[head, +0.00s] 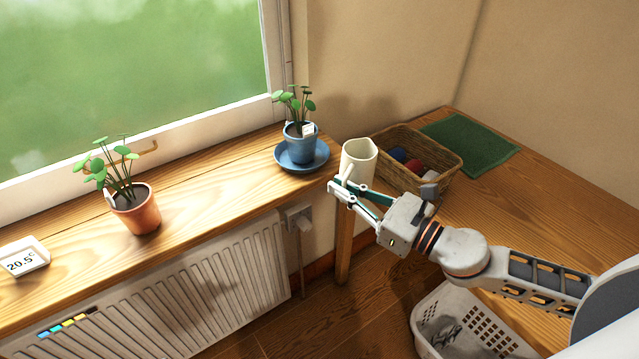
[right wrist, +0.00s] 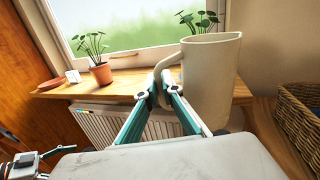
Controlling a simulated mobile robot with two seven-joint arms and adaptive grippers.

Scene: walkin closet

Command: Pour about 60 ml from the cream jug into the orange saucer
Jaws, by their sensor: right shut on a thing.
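The cream jug (head: 359,160) is held in the air between the window sill and the corner table. It looks close to upright, and its contents are hidden. My right gripper (head: 343,186) is shut on its handle. In the right wrist view the jug (right wrist: 212,88) stands to the right of the fingertips (right wrist: 158,88). An orange-brown saucer (right wrist: 51,85) lies empty at the far left of the sill in the right wrist view, away from the jug; the head view does not show it.
On the sill (head: 215,190) are an orange pot with a plant (head: 138,212), a blue pot (head: 301,146) on a blue saucer (head: 302,166), and a thermometer (head: 24,258). A wicker basket (head: 440,186) and green mat (head: 470,146) lie on the table. A radiator (head: 180,295) is below the sill.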

